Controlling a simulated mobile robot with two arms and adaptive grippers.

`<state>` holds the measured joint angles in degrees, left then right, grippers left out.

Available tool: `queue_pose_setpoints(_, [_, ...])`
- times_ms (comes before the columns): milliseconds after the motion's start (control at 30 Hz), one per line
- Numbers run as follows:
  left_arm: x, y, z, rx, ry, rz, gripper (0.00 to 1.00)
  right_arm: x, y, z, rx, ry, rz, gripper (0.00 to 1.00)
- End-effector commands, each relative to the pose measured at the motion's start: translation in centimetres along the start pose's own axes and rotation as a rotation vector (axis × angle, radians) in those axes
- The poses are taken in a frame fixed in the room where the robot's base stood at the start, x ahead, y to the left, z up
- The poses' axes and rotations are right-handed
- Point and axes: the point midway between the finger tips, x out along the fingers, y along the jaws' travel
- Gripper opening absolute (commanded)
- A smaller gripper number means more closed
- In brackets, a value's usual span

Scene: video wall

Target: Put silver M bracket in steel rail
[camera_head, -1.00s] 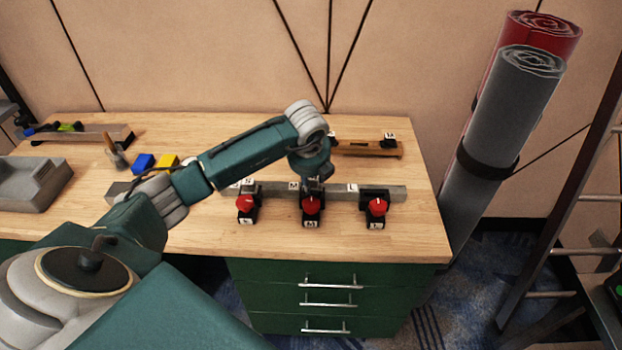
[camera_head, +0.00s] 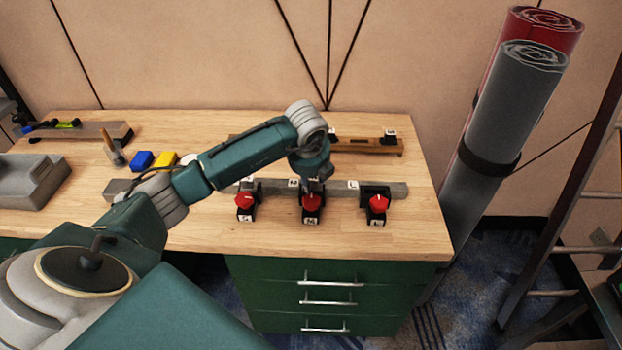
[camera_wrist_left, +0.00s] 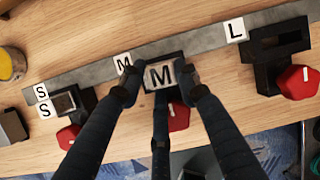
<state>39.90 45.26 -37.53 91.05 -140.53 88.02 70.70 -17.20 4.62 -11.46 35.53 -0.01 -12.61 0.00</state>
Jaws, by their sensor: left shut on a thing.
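The steel rail (camera_head: 338,190) lies across the table, with black holders and red knobs along its front edge. My left gripper (camera_head: 315,182) points down at the middle holder; in the left wrist view its fingers (camera_wrist_left: 160,78) are shut on the silver M bracket (camera_wrist_left: 157,76), a small piece with an M label. The bracket is at the middle black holder (camera_wrist_left: 176,58), beside the rail's own M label (camera_wrist_left: 124,64). Whether it is seated or just above is hidden by the fingers. The S bracket (camera_wrist_left: 61,104) sits in the left holder. The right holder (camera_wrist_left: 268,60) looks empty.
A wooden rail (camera_head: 365,150) with labelled pieces lies behind. The tabletop right of the rail is clear.

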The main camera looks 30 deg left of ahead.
Motion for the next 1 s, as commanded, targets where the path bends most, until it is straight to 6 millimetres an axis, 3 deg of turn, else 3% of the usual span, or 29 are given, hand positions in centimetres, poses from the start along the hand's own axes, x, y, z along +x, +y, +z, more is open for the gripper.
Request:
queue_pose_setpoints(467, [0.61, 0.04, -0.19, -0.001, -0.001, -0.001, 0.0, 0.65, 0.07, 0.09, 0.0, 0.0, 0.001, 0.67])
queue_pose_setpoints(500, [0.61, 0.04, -0.19, 0.0, -0.001, -0.001, 0.34, 0.65, 0.07, 0.08, 0.0, 0.0, 0.001, 0.67])
queue_pose_setpoints(600, [0.62, 0.04, -0.23, 0.0, 0.0, -0.001, 0.54, 0.65, 0.07, 0.09, 0.0, 0.0, 0.001, 0.67])
queue_pose_setpoints(867, [0.67, 0.03, -0.36, 0.001, 0.002, 0.0, 0.54, 0.65, 0.05, 0.08, 0.0, 0.0, 0.001, 0.67])
queue_pose_setpoints(1000, [0.73, 0.06, -0.46, 0.001, 0.004, 0.001, 0.71, 0.66, 0.05, 0.08, 0.0, 0.0, 0.001, 0.67])
